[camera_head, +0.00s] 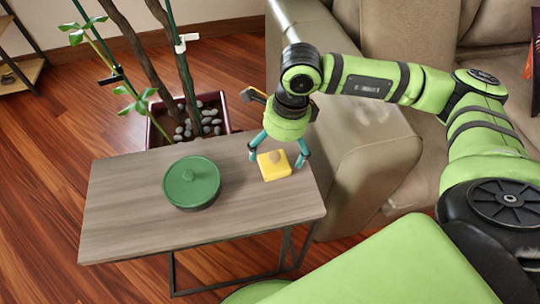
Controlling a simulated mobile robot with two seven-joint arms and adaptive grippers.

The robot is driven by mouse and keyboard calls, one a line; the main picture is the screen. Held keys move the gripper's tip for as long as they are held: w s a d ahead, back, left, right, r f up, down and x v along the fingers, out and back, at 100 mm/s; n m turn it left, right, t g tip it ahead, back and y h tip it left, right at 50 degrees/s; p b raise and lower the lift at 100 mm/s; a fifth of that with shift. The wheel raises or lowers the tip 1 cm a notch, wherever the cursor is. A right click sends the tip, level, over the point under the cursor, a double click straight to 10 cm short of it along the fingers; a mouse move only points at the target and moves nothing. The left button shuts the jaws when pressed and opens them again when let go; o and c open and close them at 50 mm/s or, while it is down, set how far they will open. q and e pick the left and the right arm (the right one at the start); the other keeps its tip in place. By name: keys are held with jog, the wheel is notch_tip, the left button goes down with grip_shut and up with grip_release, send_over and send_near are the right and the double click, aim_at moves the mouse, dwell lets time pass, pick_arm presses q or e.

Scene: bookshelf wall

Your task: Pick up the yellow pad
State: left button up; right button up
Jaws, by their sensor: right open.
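The yellow pad (274,168) is a small square block lying on the small wooden side table (130,213), near its right end. A small tan knob-like piece shows on top of it. My right gripper (278,156) is right above the pad, pointing down. Its two teal fingers are spread apart, one to the left and one to the right of the pad. The gripper is open, and I cannot tell whether either finger touches the pad. My left gripper is not in view.
A round green lidded pot (191,182) stands on the table, left of the pad. A potted plant with pebbles in a dark red planter (159,123) stands behind the table. A beige sofa (365,165) is close on the right. The table's left end is bare.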

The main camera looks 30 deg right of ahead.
aim_at(276, 155)
jog(key=f, duration=0.5)
jog(key=shift+w+a, duration=0.1)
jog(key=shift+a, duration=0.2)
jog(key=c, duration=1.1)
